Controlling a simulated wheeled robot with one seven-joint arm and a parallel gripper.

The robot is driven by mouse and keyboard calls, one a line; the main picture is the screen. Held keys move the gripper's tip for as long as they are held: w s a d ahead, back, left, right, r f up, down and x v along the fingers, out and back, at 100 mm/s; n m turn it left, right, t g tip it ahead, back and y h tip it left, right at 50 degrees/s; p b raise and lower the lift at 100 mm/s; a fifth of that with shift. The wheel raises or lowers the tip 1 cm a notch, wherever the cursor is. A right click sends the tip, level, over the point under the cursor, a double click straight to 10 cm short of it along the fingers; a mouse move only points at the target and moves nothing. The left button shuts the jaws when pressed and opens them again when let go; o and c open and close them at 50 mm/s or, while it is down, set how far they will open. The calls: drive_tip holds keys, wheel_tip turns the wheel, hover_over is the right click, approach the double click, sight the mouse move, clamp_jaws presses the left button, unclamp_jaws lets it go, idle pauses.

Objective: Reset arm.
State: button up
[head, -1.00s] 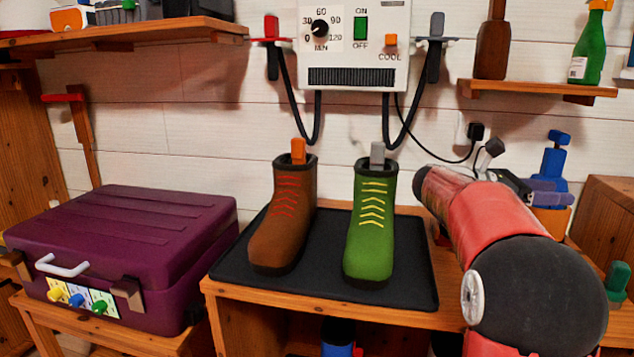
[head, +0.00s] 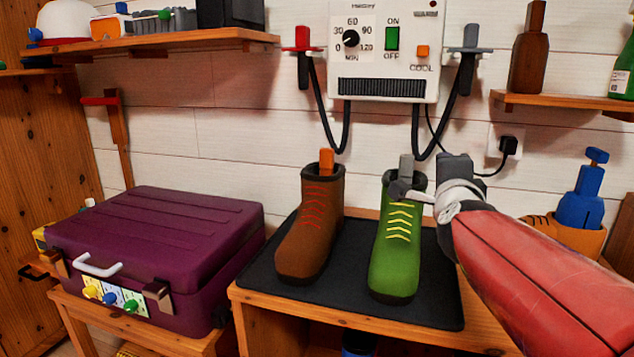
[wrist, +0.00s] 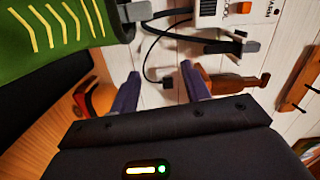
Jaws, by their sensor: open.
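My gripper (wrist: 160,88) is open and empty in the wrist view, its two grey-purple fingers spread apart with the wall behind the gap. In the head view my red arm comes in from the lower right, and its end is close to the green boot (head: 392,255). The fingers cannot be made out clearly there. The green boot with yellow laces stands upright on a black mat (head: 440,300), and fills the upper left of the wrist view (wrist: 45,35). I cannot tell whether my arm touches it.
A brown boot (head: 308,240) stands left of the green one. A purple suitcase (head: 165,240) lies on a low stand at left. A white dryer unit (head: 380,60) with hoses hangs above. Shelves (head: 560,103) flank it.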

drive_tip(key=s+a+f+n+g+y+p, duration=0.1)
drive_tip(key=s+a+f+n+g+y, duration=0.25)
drive_tip(key=s+f+n, duration=0.3)
drive_tip(key=s+a+f+n+g+y, duration=0.2)
drive_tip(key=s+a+f+n+g, duration=0.1)
drive_tip(key=s+a+f+n, duration=0.3)
drive_tip(key=s+d+f+n+g+h, duration=0.1)
drive_tip(key=s+f+n+g, duration=0.4)
drive_tip(key=s, duration=0.8)
wheel_tip(320, 180, down, 4)
drive_tip(key=shift+d+f+n+p, duration=0.3)
drive_tip(key=shift+d+n, duration=0.3)
drive_tip(key=shift+n, duration=0.35)
